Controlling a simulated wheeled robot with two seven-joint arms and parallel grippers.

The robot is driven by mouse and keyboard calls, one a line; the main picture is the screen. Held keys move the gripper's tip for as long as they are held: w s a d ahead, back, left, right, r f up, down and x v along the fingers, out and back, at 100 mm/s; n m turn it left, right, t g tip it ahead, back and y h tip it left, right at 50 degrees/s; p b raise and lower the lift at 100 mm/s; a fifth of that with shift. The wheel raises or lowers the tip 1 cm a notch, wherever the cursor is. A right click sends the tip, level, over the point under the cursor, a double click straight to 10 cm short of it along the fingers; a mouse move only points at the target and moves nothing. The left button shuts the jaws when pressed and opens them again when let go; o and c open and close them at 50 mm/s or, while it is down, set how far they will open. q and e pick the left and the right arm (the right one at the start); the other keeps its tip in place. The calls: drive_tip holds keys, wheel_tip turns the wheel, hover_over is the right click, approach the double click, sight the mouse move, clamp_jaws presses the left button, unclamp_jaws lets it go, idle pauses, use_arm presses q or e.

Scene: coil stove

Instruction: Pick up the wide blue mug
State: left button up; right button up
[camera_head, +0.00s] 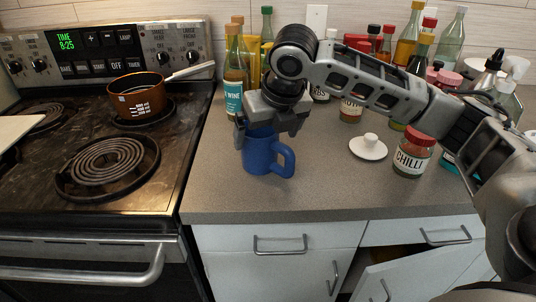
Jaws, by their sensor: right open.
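The wide blue mug (262,155) stands upright on the grey counter to the right of the stove, its handle pointing right. My right gripper (266,135) comes down from above and is at the mug's rim, with its fingers toward the left and right of the mug's top. The jaws are open, and I cannot tell whether a finger touches the mug. The far side of the mug's rim is hidden by the gripper. My left gripper is not in view.
A chilli jar (412,155) and a white lid (368,147) stand to the right. Several bottles, including a wine-labelled bottle (234,80), stand behind. A copper pot (138,98) is on the stove (110,190). A cabinet door (425,275) stands ajar below. The counter's front is clear.

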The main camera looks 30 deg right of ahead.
sight(268, 152)
drive_tip(key=shift+x, duration=2.7)
drive_tip(key=shift+w+a+r, duration=0.1)
drive_tip(key=shift+w+r, duration=0.05)
drive_tip(key=shift+w, duration=0.1)
drive_tip(key=c, duration=1.1)
